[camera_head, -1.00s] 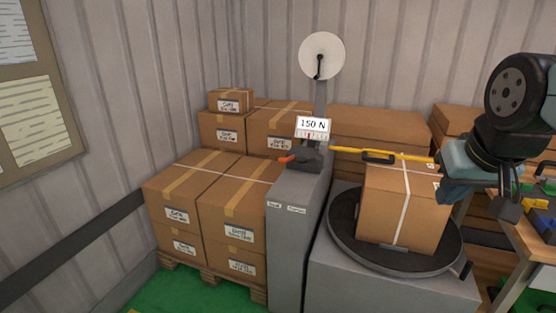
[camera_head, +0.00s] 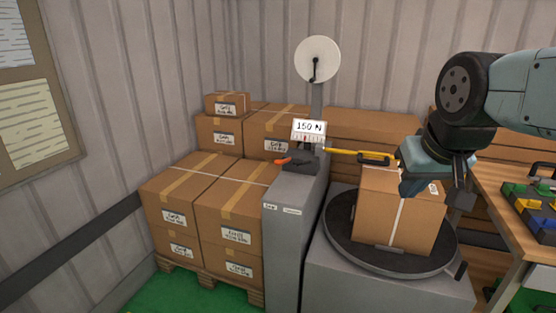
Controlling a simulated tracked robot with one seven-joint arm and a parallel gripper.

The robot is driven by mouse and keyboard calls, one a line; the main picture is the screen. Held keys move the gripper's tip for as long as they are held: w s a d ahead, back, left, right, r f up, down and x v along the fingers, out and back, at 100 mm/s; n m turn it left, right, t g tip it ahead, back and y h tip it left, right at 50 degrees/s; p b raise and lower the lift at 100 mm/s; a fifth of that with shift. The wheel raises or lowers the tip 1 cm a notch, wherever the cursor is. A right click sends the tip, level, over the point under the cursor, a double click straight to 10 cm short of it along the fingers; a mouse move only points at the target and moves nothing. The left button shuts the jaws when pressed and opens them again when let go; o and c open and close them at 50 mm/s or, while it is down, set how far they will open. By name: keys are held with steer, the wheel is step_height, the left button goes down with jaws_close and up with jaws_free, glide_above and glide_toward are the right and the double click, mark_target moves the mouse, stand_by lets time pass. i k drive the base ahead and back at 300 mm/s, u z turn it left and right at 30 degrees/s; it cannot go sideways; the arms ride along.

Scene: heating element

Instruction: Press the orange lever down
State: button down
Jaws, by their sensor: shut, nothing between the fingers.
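The orange lever (camera_head: 284,161) is a small handle sticking out to the left from a dark housing (camera_head: 302,162) on top of a grey machine column (camera_head: 291,225). It lies close to level. My gripper (camera_head: 410,182) is to the right of the lever, well apart from it, in front of the upper part of a strapped carton (camera_head: 400,222). It is shut and empty.
The carton stands on a round black turntable (camera_head: 345,240). A "150 N" display (camera_head: 309,127) and white disc (camera_head: 318,60) rise above the housing. Stacked boxes (camera_head: 222,205) stand left of the column. A workbench (camera_head: 500,220) is at the right.

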mark_target(279, 162)
steer(key=i, duration=0.95)
